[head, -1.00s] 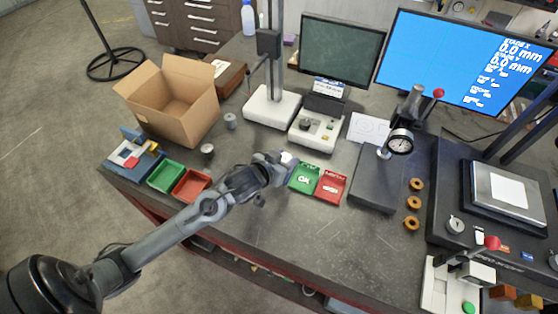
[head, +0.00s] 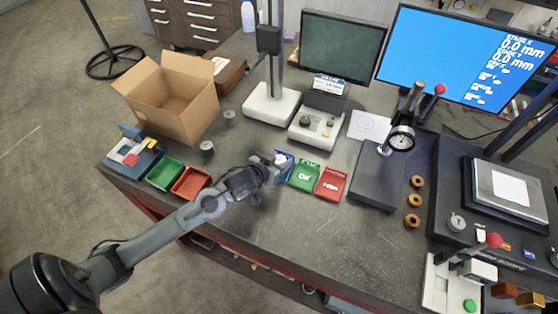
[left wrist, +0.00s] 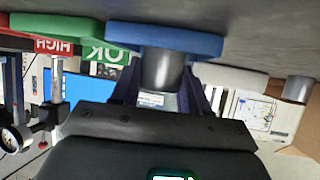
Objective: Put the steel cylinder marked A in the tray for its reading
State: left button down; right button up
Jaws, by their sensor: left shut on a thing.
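My left gripper (head: 274,168) is over the blue tray (head: 287,162), which it partly hides in the head view. It is shut on a steel cylinder (left wrist: 163,68), seen between the fingers in the left wrist view. That view is upside down, and the cylinder's lower end meets the outline of the blue tray (left wrist: 165,38). I cannot tell whether it touches the tray floor. No letter is readable on it. The green OK tray (head: 303,178) and the red HIGH tray (head: 330,184) stand to the right. My right gripper is not in view.
Two other steel cylinders (head: 207,148) (head: 229,117) stand by the open cardboard box (head: 172,98). Small green (head: 165,173) and red (head: 190,183) bins sit at the left edge. A dial gauge stand (head: 375,180) is right of the trays. The front table area is clear.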

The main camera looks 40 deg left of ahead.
pick_arm(q)
jog(key=c, duration=0.5)
grip_release()
jog(key=shift+a+f, duration=0.1)
jog(key=shift+f, duration=0.05)
jog(key=shift+c, duration=0.2)
jog(key=shift+r, duration=0.25)
jog(key=shift+s+r, duration=0.2)
jog(key=shift+s, duration=0.05)
jog(key=p+v, duration=0.1)
jog(key=v, duration=1)
jog(key=shift+s, duration=0.2)
